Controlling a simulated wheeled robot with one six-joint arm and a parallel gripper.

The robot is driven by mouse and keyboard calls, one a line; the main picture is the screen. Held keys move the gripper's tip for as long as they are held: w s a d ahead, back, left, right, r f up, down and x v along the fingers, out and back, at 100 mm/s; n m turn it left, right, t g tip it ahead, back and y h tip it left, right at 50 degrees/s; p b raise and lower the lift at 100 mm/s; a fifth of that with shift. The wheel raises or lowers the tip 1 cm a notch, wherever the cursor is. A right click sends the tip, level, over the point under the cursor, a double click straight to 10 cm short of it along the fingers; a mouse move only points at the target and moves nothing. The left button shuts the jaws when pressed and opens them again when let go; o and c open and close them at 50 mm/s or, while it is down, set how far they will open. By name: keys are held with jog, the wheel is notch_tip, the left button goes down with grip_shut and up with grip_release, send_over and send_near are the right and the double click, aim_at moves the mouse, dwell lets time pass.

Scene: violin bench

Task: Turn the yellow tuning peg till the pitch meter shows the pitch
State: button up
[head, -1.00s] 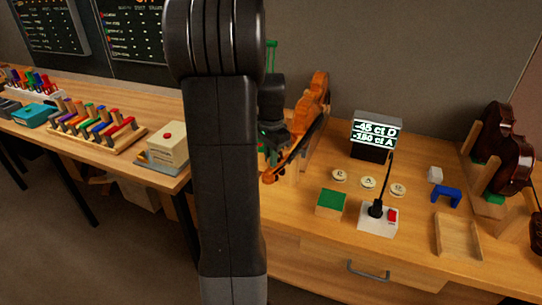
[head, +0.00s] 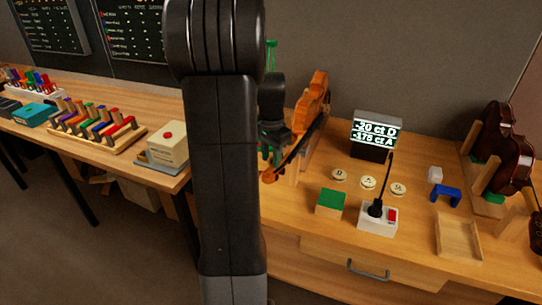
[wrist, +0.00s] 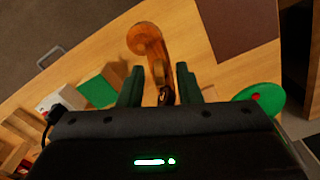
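The violin (head: 315,97) rests in a stand left of the pitch meter, its neck and scroll (head: 268,178) pointing towards me. The pitch meter (head: 376,134) reads -20 ct D and -175 ct A. My gripper is at the violin's neck end, partly hidden behind my arm in the head view. In the wrist view the two green fingers of my gripper (wrist: 159,72) stand apart, on either side of the pegbox just behind the scroll (wrist: 145,38). A dark part shows between them. I cannot make out the yellow tuning peg in either view.
A second, dark violin (head: 500,150) and an empty wooden tray (head: 459,237) are at the right.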

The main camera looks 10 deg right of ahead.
aim_at(271, 157)
notch_tip(271, 157, up, 14)
jog(key=shift+b, duration=0.45)
jog(key=shift+f, duration=0.1)
dwell(1.5)
